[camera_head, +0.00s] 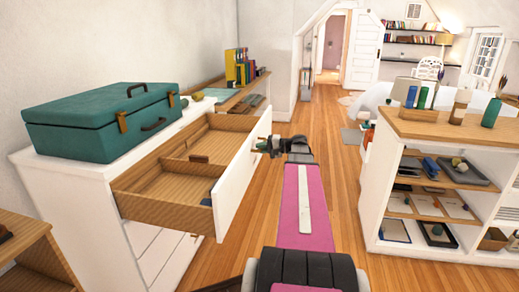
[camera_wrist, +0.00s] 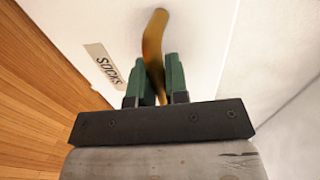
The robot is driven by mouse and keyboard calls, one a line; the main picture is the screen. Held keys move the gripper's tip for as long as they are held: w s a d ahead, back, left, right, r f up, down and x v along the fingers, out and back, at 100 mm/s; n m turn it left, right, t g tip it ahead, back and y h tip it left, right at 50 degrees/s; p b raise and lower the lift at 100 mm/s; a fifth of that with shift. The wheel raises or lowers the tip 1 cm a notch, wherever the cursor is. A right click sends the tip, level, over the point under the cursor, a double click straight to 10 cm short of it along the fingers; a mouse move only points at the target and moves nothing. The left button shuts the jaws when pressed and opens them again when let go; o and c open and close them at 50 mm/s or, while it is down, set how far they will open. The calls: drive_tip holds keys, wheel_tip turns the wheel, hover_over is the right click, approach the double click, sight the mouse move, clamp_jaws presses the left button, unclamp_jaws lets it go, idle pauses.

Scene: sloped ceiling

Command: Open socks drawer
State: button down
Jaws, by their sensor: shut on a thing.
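The socks drawer (camera_head: 233,172) is the top drawer of a white dresser (camera_head: 66,197) at the left, and it stands pulled well out. Its white front shows in the wrist view with a label reading "SOCKS" (camera_wrist: 103,66). My gripper (camera_head: 270,145) is at the drawer front. In the wrist view its green fingers (camera_wrist: 156,78) are shut on the curved brass handle (camera_wrist: 154,38). The drawer's wooden inside has dividers, a small dark thing and a bluish thing near the front. Part of the handle is hidden between the fingers.
A teal case (camera_head: 103,118) lies on the dresser top. A wooden shelf (camera_head: 30,252) stands at the lower left. A white shelf unit with a wooden top (camera_head: 445,124) stands at the right. Wooden floor (camera_head: 337,185) is clear between it and the dresser.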

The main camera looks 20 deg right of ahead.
drive_tip(key=c, duration=1.1)
unclamp_jaws()
drive_tip(key=v, duration=1)
drive_tip(key=shift+s+d, duration=0.25)
drive_tip(key=shift+d, duration=0.1)
